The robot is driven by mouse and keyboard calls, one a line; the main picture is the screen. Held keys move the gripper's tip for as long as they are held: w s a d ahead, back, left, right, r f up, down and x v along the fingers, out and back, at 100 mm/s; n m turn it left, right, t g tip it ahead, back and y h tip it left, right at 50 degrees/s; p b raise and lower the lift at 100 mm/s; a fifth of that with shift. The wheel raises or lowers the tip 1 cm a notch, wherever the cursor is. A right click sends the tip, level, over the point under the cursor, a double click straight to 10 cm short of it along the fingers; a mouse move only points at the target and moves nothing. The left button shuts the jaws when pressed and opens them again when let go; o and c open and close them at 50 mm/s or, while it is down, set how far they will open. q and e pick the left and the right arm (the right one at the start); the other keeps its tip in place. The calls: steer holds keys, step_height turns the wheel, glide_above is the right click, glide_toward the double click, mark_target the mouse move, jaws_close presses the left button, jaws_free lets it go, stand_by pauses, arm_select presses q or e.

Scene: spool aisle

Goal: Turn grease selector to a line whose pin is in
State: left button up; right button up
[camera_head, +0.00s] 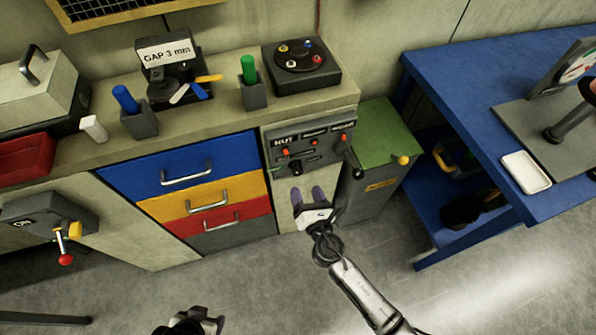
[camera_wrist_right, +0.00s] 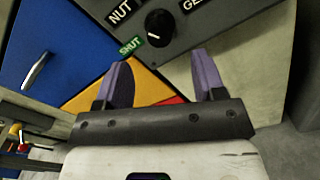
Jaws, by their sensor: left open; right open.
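The grey selector panel (camera_head: 318,150) sits on the front of the workbench, with a NUT label and several red-orange pins. Its small black knob (camera_head: 295,167) is low on the left; in the right wrist view the knob (camera_wrist_right: 158,28) lies between NUT, a cut-off GE label and a green SHUT label (camera_wrist_right: 130,47). My left gripper (camera_head: 195,322) is at the bottom edge, partly cut off.
A dark crank (camera_head: 352,165) sticks out at the panel's right end. Blue, yellow and red drawers (camera_head: 185,165) lie left. A green-topped cabinet (camera_head: 375,132) and blue table (camera_head: 470,85) stand right. A round pin fixture (camera_head: 300,62) sits on the bench. The floor in front is open.

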mark_target(298, 173)
steer(key=b+x, duration=0.1)
steer(key=x, duration=0.5)
steer(key=shift+w+a, duration=0.1)
steer(key=shift+w, duration=0.1)
steer(key=shift+w+a+b, duration=0.15)
steer(key=shift+w+b, duration=0.25)
steer(key=shift+w, duration=0.2)
steer(key=shift+c, duration=0.3)
steer(key=c, duration=0.9)
steer(key=shift+o, duration=0.2)
steer(key=shift+m, duration=0.3)
